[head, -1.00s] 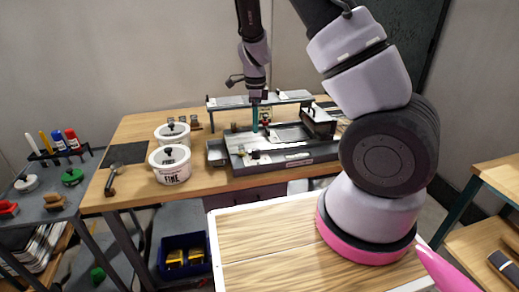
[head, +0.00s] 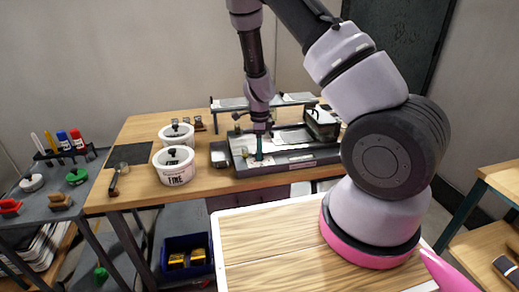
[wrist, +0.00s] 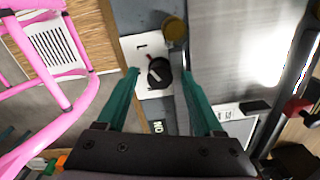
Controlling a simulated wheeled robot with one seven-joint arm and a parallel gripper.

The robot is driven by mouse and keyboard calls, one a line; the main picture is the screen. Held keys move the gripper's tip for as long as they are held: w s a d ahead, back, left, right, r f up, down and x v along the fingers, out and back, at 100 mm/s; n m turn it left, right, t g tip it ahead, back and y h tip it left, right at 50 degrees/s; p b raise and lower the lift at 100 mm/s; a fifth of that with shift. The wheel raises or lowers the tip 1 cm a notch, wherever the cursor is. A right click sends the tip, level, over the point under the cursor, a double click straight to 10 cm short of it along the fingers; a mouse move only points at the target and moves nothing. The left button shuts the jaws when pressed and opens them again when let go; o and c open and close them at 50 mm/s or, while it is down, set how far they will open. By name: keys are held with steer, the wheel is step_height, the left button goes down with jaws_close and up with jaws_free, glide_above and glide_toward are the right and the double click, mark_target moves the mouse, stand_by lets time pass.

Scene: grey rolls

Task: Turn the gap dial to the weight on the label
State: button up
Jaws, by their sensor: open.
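In the wrist view a small round black dial (wrist: 160,73) with a pale pointer mark sits on a white plate (wrist: 142,47). My gripper (wrist: 160,71) has two green fingers, spread apart on either side of the dial, with visible space to each side. I cannot tell how far above the dial the fingertips are. In the head view my gripper (head: 259,153) points down over the near left part of the grey machine (head: 300,163), hiding the dial there.
A brass knob (wrist: 174,28) stands close beside the dial. A raised bar (head: 290,101) runs along the machine's back. A white tub marked FINE (head: 173,167) and a second white tub (head: 176,135) stand left on the bench (head: 130,200).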

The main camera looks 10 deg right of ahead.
jaws_close()
steer(key=shift+n, duration=0.4)
steer(key=n, duration=0.4)
steer(key=shift+n, duration=0.4)
steer(key=n, duration=1.2)
steer(key=shift+n, duration=0.4)
steer(key=n, duration=0.5)
steer(key=shift+w+n, duration=0.1)
steer(key=shift+n, duration=0.2)
